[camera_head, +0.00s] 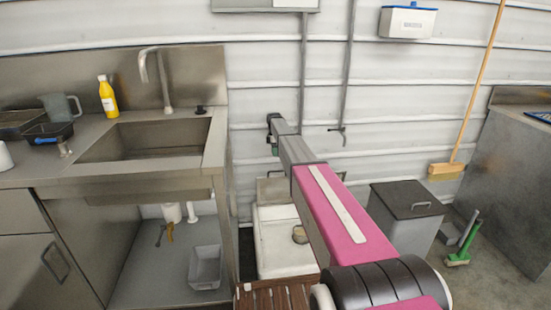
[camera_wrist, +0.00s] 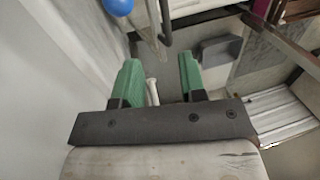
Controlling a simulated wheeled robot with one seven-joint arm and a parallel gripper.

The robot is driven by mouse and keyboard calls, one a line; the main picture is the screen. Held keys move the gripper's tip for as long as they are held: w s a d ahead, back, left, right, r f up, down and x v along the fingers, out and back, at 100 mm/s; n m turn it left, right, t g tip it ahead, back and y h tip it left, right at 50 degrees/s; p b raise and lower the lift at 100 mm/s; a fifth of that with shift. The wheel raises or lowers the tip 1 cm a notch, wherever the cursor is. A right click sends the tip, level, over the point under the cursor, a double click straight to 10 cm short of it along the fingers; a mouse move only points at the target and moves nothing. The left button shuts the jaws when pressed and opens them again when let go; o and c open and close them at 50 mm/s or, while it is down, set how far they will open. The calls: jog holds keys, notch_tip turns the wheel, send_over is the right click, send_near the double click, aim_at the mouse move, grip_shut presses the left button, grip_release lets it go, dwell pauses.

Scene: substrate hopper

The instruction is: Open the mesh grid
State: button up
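I cannot clearly pick out the mesh grid in either view. In the head view a white low basin (camera_head: 270,251) stands on the floor between the sink cabinet and a grey bin, with a round drain-like spot inside. A grey upright panel or frame (camera_head: 271,190) shows at its back, partly hidden by my arm; I cannot tell whether it is the grid. My gripper (camera_head: 272,122) is near the wall, above and behind the basin. In the wrist view my gripper (camera_wrist: 161,85) has its two green fingers apart, with nothing clearly held. A thin white rod (camera_wrist: 152,92) shows between them.
The steel sink (camera_head: 150,140) with tap and yellow bottle (camera_head: 108,96) is at left. The lidded bin (camera_head: 405,222) and broom (camera_head: 447,170) stand at right. Bent metal tubes (camera_wrist: 165,23) and a blue knob (camera_wrist: 118,6) are near the fingers in the wrist view.

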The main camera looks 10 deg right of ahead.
jog(key=shift+r, duration=0.1)
jog(key=shift+s, duration=0.15)
jog(key=c, duration=0.4)
jog(key=s+f+m, duration=0.1)
jog(key=s+m, duration=0.1)
jog(key=s, duration=0.5)
jog(key=s+f+m, duration=0.2)
jog(key=s+m, duration=0.1)
jog(key=s, duration=0.4)
jog(key=s+f+m+t, duration=0.1)
jog(key=s+f+m, duration=0.1)
jog(key=s, duration=0.5)
jog(key=shift+s+d+f, duration=0.25)
jog(key=shift+s+d, duration=0.05)
jog(key=shift+s, duration=0.05)
grip_shut()
jog(key=s+d+f+m+t, duration=0.1)
jog(key=s+f+m+t, duration=0.25)
jog(key=s+m, duration=1)
jog(key=w+d+f+n+t, duration=0.1)
jog(key=w+f+t, duration=0.4)
jog(key=w+t, duration=0.3)
jog(key=w+d+f+n+t, duration=0.1)
jog(key=w+f+t, duration=0.4)
jog(key=w+t, duration=0.3)
jog(key=t, duration=0.3)
jog(key=shift+w+d, duration=0.15)
jog(key=shift+w, duration=0.25)
